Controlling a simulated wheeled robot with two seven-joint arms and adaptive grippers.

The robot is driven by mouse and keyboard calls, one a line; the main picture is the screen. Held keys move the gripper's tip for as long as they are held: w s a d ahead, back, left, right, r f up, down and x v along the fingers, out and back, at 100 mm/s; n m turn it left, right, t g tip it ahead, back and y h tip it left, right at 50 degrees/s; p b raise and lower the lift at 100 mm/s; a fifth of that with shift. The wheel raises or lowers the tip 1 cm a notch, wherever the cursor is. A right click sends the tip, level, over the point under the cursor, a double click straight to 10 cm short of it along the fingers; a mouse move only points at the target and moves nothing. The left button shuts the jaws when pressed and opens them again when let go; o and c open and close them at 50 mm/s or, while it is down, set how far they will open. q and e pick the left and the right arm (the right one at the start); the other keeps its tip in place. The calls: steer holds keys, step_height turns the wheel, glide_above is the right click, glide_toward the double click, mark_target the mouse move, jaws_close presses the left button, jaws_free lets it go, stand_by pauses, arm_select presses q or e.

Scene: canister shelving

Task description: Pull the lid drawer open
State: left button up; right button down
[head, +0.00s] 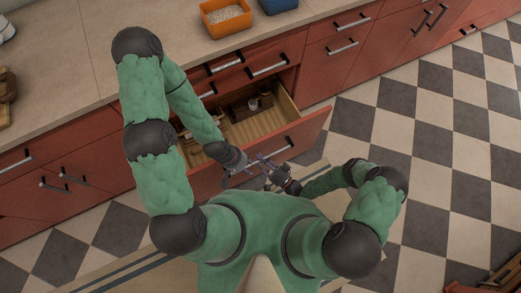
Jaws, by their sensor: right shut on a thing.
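The open drawer (316,126) has a red front and a pale wooden inside, and it stands well out from the cabinet. Its dark bar handle (279,147) is on the front face. My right gripper (266,164) is at the handle's left end and is shut on it; the contact is small and partly hidden. My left gripper (246,167) is just left of the right one, in front of the drawer front. Its fingers overlap the other gripper in the picture, so its opening is unclear. My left arm hides the drawer's left part.
Small dark and wooden items (252,105) lie in the drawer. An orange bin (226,29) with pale contents and a blue bin (277,5) stand on the countertop (62,60). Other red drawers flank it.

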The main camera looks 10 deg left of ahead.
steer(key=shift+s+d, duration=0.2)
stand_by(0.3)
steer(key=c, duration=1)
jaws_free()
steer(key=v, duration=1.2)
steer(key=shift+s+a, duration=0.1)
